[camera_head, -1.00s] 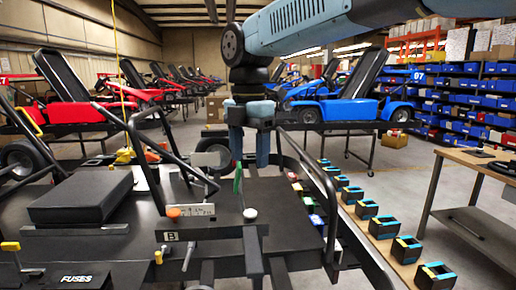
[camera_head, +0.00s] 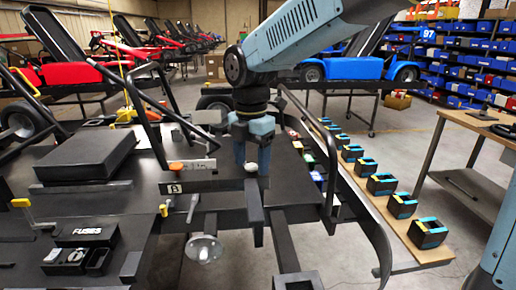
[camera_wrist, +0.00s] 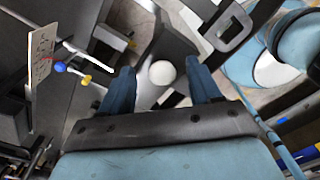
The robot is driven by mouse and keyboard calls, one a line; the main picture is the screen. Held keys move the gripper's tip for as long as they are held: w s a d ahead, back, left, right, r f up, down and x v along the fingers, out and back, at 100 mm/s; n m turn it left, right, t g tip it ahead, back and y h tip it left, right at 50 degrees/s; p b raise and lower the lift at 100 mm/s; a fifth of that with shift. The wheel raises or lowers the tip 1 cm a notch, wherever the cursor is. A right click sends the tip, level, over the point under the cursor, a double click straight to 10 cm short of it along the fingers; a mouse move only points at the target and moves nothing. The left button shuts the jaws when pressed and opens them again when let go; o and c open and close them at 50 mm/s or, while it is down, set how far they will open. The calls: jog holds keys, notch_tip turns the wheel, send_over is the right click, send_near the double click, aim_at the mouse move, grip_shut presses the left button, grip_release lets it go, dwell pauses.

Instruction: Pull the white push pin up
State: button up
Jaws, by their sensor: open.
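A gap shows between the head and each finger in the wrist view. The pin's shaft is hidden beneath the head.
An orange knob (camera_head: 176,166) and a "B" label plate (camera_head: 174,188) stand left of the pin. A lever (camera_head: 192,208) and a yellow knob (camera_head: 163,210) stick out nearby. A curved black rail (camera_head: 330,150) runs close on the right. A fuse box (camera_head: 87,234) lies front left.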

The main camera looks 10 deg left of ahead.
jog(key=shift+f, duration=0.1)
jog(key=shift+c, duration=0.2)
jog(key=c, duration=1)
jog(key=shift+c, duration=0.3)
jog(key=shift+r, duration=0.6)
jog(key=o, duration=1.1)
